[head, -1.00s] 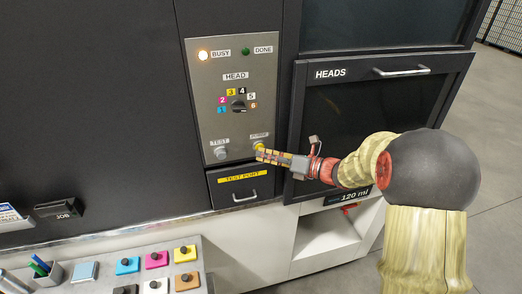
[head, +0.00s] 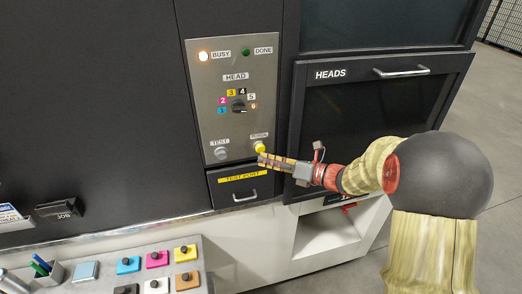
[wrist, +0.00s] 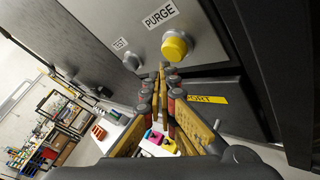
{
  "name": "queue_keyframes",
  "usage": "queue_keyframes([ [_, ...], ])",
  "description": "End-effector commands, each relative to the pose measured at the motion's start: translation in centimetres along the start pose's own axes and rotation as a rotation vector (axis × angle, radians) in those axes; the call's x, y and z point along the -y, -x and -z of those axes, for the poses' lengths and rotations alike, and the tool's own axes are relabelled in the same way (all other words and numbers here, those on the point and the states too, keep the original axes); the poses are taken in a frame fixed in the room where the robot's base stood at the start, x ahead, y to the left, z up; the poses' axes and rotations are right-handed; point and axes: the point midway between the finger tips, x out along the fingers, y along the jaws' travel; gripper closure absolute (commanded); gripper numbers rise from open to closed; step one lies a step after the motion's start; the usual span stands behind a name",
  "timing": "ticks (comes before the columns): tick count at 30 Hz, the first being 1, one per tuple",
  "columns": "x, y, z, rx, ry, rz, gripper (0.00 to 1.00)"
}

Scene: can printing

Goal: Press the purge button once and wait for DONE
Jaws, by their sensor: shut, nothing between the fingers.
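The yellow purge button (head: 259,147) is at the lower right of the grey control panel (head: 215,120), under its label. It also shows in the wrist view (wrist: 175,46), just beyond my fingertips. My gripper (head: 262,160) is shut and empty, a little below and in front of the button; it appears apart from it. The BUSY lamp (head: 203,56) glows bright. The DONE lamp (head: 245,52) is dark green and looks unlit.
The grey test button (head: 221,153) is left of purge. The head selector knob (head: 238,106) is above. The test port drawer (head: 240,190) is just below the panel, and the HEADS door (head: 375,120) with its handle is at the right.

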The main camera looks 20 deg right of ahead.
Motion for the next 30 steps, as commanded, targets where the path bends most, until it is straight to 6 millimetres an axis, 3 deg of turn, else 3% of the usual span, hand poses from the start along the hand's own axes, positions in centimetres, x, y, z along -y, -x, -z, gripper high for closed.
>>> queue_keyframes([
  [18, -2.5, 3.3, 2.3, 0.000, 0.000, 0.000, 1.00],
  [30, -2.5, 3.5, 2.5, 0.000, 0.000, -0.001, 1.00],
])
